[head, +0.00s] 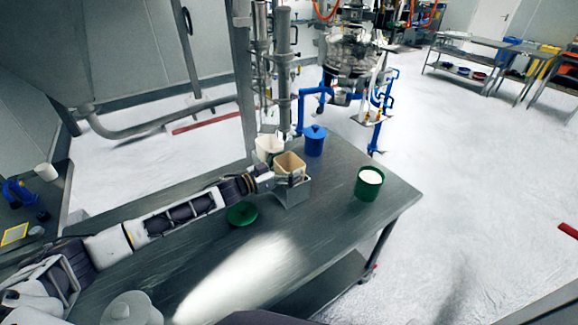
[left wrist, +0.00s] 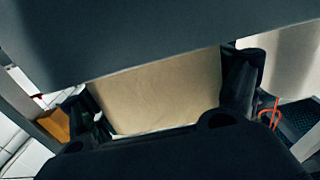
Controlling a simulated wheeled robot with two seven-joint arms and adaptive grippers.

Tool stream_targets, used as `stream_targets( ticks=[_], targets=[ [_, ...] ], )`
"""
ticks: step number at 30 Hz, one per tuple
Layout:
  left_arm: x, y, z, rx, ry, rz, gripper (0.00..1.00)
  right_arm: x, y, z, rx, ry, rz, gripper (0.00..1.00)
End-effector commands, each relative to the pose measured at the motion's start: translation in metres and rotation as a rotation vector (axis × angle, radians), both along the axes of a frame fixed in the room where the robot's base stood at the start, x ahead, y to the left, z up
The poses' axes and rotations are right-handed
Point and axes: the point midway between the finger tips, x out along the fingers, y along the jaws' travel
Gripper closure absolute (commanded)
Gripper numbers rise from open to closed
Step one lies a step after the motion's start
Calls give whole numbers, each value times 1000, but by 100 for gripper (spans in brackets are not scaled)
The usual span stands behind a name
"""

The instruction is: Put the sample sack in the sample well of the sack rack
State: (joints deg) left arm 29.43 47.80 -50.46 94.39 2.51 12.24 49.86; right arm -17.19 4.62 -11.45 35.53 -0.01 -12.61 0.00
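The tan sample sack (head: 290,162) stands upright at the metal sack rack (head: 294,195) on the steel table. Its lower part is hidden behind the rack wall, so I cannot tell how deep it sits. My left gripper (head: 282,180) reaches in from the left, at the sack. In the left wrist view the sack (left wrist: 160,92) fills the space between the two fingers, which press against its sides. A grey wall edge crosses the top of that view. A second, cream sack (head: 267,144) stands just behind, to the left. My right gripper is not in view.
A blue lidded container (head: 315,141) stands behind the rack. A green tub of white powder (head: 369,184) stands to the right, and a green lid (head: 242,214) lies in front at left. The table (head: 335,220) is clear at front right. Steel pipework rises behind.

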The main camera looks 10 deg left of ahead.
Motion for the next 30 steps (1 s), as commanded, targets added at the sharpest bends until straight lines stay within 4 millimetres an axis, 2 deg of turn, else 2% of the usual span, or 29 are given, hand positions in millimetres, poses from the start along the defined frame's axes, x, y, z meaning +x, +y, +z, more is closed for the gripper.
stream_targets(
  ticks=[1,3,18,30],
  targets=[
    [0,0,0,0,0,0,7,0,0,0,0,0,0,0],
    [0,0,0,0,0,0,0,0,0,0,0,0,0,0],
    [0,0,4,-1,-1,-1,0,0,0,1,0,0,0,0],
    [-20,20,1,1,2,0,0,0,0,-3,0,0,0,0]
  ],
)
